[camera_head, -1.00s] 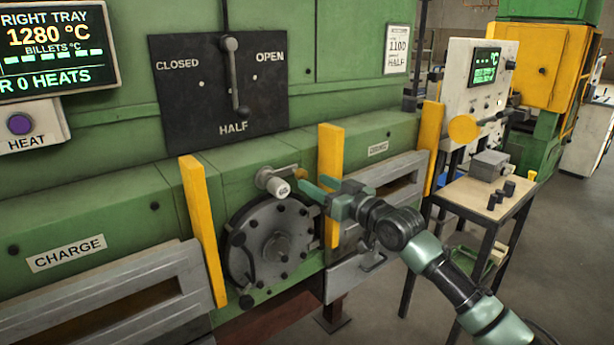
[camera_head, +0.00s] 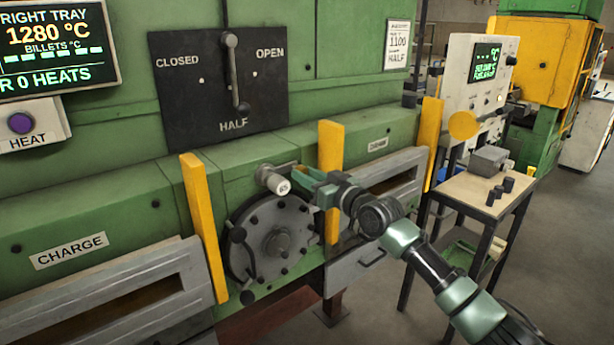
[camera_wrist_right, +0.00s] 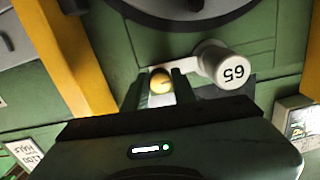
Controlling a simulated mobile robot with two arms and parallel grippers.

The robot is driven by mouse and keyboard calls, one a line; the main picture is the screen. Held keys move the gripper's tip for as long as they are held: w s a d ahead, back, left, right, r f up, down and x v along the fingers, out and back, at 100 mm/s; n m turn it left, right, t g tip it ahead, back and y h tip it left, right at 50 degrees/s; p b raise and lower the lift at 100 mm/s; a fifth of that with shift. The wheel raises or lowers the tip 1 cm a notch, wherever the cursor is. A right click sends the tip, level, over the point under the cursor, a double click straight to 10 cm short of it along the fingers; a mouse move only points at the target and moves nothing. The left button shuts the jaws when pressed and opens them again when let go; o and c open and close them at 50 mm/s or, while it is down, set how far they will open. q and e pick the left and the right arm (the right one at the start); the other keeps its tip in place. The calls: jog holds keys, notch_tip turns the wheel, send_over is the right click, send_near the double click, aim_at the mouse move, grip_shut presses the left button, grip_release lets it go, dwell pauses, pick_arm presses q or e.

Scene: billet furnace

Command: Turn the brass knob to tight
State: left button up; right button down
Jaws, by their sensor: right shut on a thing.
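The brass knob (camera_wrist_right: 161,82) shows in the right wrist view as a small yellow ball between the two green fingers of my right gripper (camera_wrist_right: 161,90). The right gripper is shut on it. In the head view the right gripper (camera_head: 307,180) reaches in from the right to the fitting above the round flange, and its fingers mostly hide the knob. A pale cylinder (camera_head: 276,181) marked 65 sits just left of the fingers; it also shows in the wrist view (camera_wrist_right: 222,65). My left gripper is not in view.
The dark round flange (camera_head: 272,240) with bolts lies just below the fitting. Yellow posts (camera_head: 331,150) (camera_head: 204,230) stand on either side of it. The lever panel (camera_head: 190,105) is above. A small table (camera_head: 480,195) with a grey box stands at the right.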

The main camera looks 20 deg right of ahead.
jog(key=shift+m, duration=0.3)
jog(key=shift+a+r+m+t+h+p, duration=0.1)
jog(key=shift+m+t+h+p, duration=0.2)
jog(key=shift+m+p, duration=6.35)
jog(key=m+b, duration=0.5)
jog(key=shift+m, duration=0.35)
jog(key=c, duration=1.1)
grip_release()
jog(key=b+v, duration=0.1)
jog(key=v, duration=0.7)
jog(key=shift+b, duration=0.3)
